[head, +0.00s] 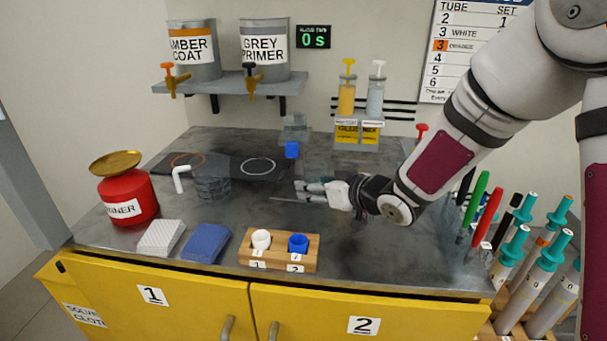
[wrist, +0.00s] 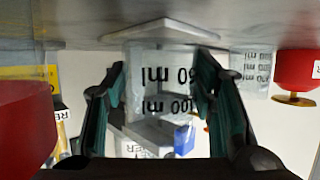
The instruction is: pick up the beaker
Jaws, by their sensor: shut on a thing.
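The beaker (wrist: 150,85) is clear, with black "50 ml" and "100 ml" marks, and fills the middle of the wrist view, which is upside down. My gripper (wrist: 162,72) has a dark green finger pad on each side of the beaker and is shut on it. In the head view my gripper (head: 310,192) is low over the middle of the dark counter, pointing left. The held beaker is hard to make out there. I cannot tell whether its base touches the counter.
Another marked clear vessel (head: 212,186) stands left of my gripper, near the red can (head: 128,198). A blue block (head: 291,150) is behind. A wooden holder (head: 278,262) with white and blue caps is in front. Syringes and pens crowd the right.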

